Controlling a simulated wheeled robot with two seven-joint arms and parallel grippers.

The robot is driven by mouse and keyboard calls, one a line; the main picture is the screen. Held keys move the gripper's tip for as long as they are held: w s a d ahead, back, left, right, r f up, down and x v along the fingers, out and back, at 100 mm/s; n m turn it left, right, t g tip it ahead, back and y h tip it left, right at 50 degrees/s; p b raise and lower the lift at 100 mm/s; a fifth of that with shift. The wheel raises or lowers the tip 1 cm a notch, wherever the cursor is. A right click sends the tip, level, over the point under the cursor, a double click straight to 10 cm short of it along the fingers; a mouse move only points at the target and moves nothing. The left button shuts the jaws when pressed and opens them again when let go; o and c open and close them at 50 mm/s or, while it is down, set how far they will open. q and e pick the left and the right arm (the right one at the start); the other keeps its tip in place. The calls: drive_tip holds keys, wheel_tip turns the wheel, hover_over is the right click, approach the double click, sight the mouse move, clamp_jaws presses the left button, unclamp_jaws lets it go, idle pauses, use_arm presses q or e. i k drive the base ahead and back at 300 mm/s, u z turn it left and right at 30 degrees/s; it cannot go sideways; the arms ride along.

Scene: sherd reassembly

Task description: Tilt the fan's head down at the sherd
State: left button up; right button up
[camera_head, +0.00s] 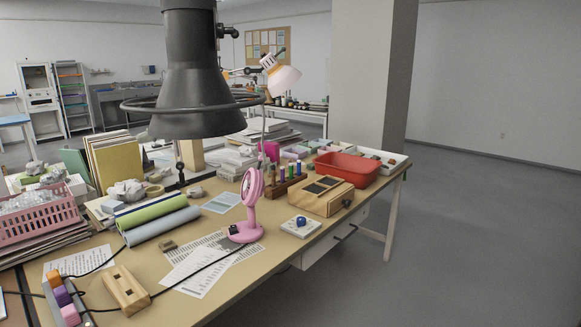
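A small pink fan (245,233) stands upright on the table (330,235), right of the middle. Its round head (252,188) is seen nearly edge-on and looks close to vertical, tilted only slightly if at all. A small grey-brown piece (168,245) lies on the table to the left of the fan and may be the sherd; I cannot tell for sure. Printed sheets (205,268) lie by the fan's base, with a small dark patch or object on them. Neither of my grippers is in view.
A dark conical hood (195,95) with a ring hangs over the table. Black cables cross the front.

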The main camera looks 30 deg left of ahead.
sight(252, 188)
drive_tip(key=i, duration=1.2)
drive_tip(key=z, duration=1.55)
drive_tip(key=i, duration=0.65)
drive_tip(key=u, duration=3.7)
